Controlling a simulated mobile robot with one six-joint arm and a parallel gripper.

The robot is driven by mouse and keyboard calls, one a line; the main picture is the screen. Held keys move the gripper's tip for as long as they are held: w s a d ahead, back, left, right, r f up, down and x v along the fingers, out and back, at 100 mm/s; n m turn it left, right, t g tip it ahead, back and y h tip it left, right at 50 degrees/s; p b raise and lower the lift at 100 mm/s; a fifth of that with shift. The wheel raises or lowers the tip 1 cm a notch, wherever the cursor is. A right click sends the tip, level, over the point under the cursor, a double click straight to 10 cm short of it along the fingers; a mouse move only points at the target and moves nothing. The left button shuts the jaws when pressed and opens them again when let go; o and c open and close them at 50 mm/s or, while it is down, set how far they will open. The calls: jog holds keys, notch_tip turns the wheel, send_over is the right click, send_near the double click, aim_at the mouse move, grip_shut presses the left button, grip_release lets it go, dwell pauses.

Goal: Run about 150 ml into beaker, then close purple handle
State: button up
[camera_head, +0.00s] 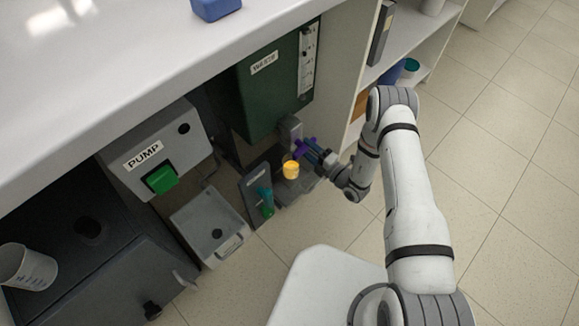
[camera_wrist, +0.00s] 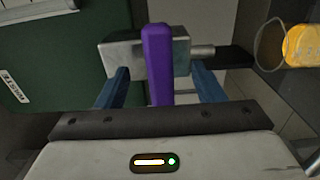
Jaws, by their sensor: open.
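The purple handle (camera_wrist: 158,60) stands between the two blue fingers of my gripper (camera_wrist: 162,78) in the wrist view, on a grey metal valve block (camera_wrist: 182,57). The fingers are apart, with a gap on each side of the handle. In the head view the purple handle (camera_head: 305,146) and my gripper (camera_head: 318,154) are close together below the green tank.
A green tank (camera_head: 267,100) with a label hangs above the valve. A grey pump box (camera_head: 160,150) with a green switch (camera_head: 162,179) is to the left. A teal and green fitting (camera_head: 266,200) stands near the beaker. A white marked cup (camera_head: 27,268) is at far left. Floor at right is clear.

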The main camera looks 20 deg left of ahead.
jog(key=shift+o, duration=0.2)
jog(key=p+v, duration=0.1)
jog(key=v, duration=0.7)
dwell(0.3)
jog(key=shift+s, duration=0.1)
